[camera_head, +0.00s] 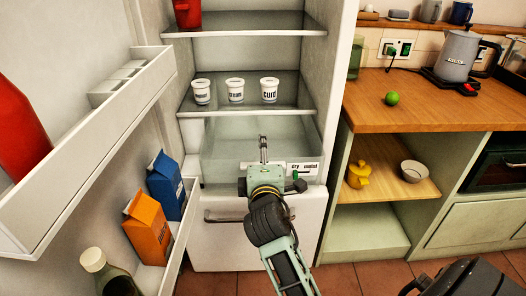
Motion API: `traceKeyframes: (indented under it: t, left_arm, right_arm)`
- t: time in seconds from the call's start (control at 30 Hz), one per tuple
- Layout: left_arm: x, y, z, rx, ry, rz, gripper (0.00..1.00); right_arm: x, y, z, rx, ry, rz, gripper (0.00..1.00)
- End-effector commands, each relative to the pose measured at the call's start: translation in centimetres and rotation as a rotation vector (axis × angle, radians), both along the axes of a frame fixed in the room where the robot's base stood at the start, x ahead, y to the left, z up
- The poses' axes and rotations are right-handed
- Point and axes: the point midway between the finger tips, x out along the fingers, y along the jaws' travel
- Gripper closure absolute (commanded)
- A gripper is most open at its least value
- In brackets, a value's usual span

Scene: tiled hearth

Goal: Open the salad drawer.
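The salad drawer (222,168) is a clear, see-through box at the bottom of the open fridge, under the lower glass shelf. Its front carries a white label strip (309,167) with partly hidden lettering. It looks pushed in.
Three white tubs (235,91) stand on the lower shelf (300,106); a red container (187,12) stands above. The open fridge door (75,185) at left holds orange (148,228) and blue (165,185) cartons and bottles. A white front with a handle (226,217) lies below the drawer. A wooden counter (440,108) is right.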

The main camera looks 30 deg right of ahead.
Motion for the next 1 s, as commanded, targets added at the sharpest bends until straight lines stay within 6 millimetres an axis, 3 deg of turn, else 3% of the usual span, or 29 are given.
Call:
traceKeyframes:
  t: [0.03, 0.17, 0.23, 0.6, 1.0]
  left_arm:
    - [-0.2, 0.0, 0.1, 0.000, 0.003, 0.000, 0.60]
    - [-0.8, 0.0, -0.3, -0.001, 0.006, 0.001, 0.60]
    - [-0.6, 0.0, -0.5, -0.002, 0.003, 0.002, 0.60]
    - [-0.9, 0.2, -1.0, 0.000, 0.004, 0.002, 0.60]
    - [-1.2, 0.2, -1.1, 0.000, 0.007, 0.001, 0.60]
  right_arm:
    - [-0.3, 0.3, 2.5, -0.028, -0.045, 0.006, 0.44]
    - [-1.1, 0.7, 2.5, -0.027, -0.045, 0.006, 0.49]
    - [-1.5, 1.0, 2.4, -0.025, -0.043, 0.006, 0.71]
    - [-3.6, 2.2, 1.7, -0.015, -0.035, 0.004, 0.72]
    - [-3.8, 2.3, 1.6, -0.014, -0.034, 0.003, 0.72]
